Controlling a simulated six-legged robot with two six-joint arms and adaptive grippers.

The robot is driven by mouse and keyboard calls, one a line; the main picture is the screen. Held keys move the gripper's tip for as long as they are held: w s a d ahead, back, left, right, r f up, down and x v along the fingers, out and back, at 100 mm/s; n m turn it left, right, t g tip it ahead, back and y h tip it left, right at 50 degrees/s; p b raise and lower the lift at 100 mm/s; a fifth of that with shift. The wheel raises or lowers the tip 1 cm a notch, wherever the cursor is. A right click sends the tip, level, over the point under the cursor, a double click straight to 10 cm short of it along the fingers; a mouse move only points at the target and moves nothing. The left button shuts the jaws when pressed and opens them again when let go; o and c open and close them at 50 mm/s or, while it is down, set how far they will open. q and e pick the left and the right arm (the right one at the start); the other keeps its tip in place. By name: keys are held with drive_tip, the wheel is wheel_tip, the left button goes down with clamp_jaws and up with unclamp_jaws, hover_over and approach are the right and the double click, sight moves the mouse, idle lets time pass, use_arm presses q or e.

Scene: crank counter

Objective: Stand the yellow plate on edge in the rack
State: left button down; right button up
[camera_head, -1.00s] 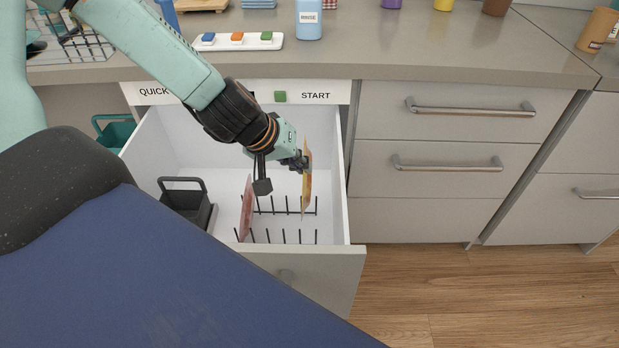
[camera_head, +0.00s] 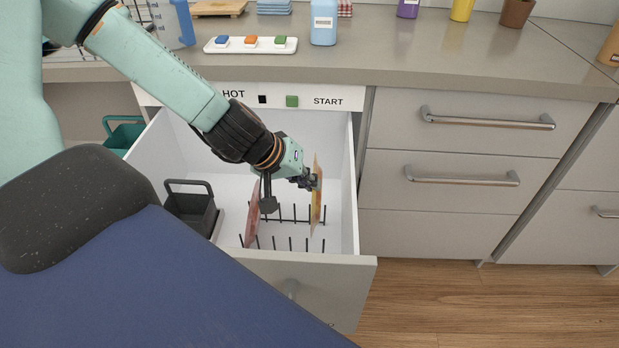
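The yellow plate (camera_head: 317,210) is held upright, seen nearly edge-on, at the right end of the rack. My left gripper (camera_head: 312,182) is shut on its upper part, reaching in from the left. The black wire rack (camera_head: 291,245) has two rows of pegs inside the open white drawer. The plate's lower edge reaches down between the two peg rows; I cannot tell whether it touches the rack floor. A pink-red plate (camera_head: 251,218) stands on edge at the rack's left side, partly behind my gripper. My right gripper is not in view.
A dark caddy (camera_head: 190,208) stands at the drawer's left. The drawer's right wall (camera_head: 349,200) is close to the yellow plate. The counter above holds a button panel (camera_head: 250,46) and a blue bottle (camera_head: 323,24). Closed drawers (camera_head: 460,180) are to the right.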

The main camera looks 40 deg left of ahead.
use_arm(q)
wheel_tip(320, 180, down, 8)
drive_tip(key=b, duration=0.6)
drive_tip(key=shift+w+r, duration=0.15)
drive_tip(key=shift+f+b, duration=0.8)
drive_tip(key=shift+b, duration=0.1)
drive_tip(key=c, duration=1.4)
unclamp_jaws()
drive_tip(key=shift+c, duration=0.2)
drive_tip(key=shift+r, duration=0.15)
wheel_tip(320, 180, up, 10)
